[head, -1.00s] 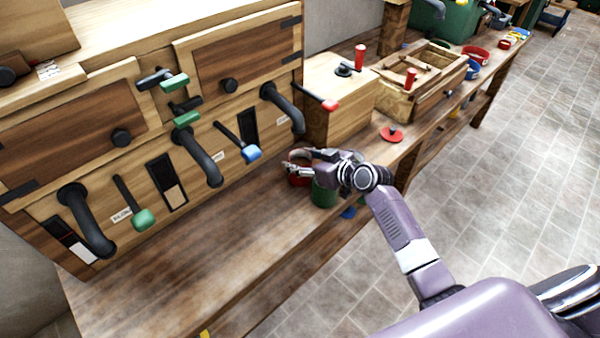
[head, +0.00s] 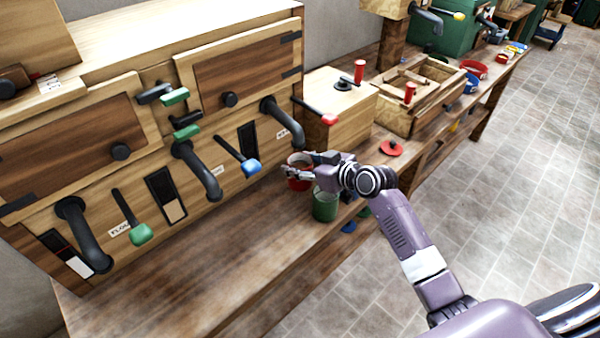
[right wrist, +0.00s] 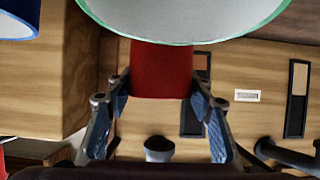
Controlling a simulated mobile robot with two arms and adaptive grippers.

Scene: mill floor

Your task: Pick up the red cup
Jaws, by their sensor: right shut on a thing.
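The red cup (head: 299,184) is at the back of the bench, in front of the wooden cabinet. My right gripper (head: 288,171) reaches in from the right and is shut on it. In the right wrist view the red cup (right wrist: 161,72) shows between the two fingers of my right gripper (right wrist: 160,92), one on each side. Whether its base touches the bench is hard to tell. My left gripper is not in view.
A green cup (head: 325,207) stands close in front of the red cup; its rim fills the top of the right wrist view (right wrist: 180,20). Cabinet handles and levers, one with a blue knob (head: 251,168), project nearby. The bench (head: 190,265) is clear at left front.

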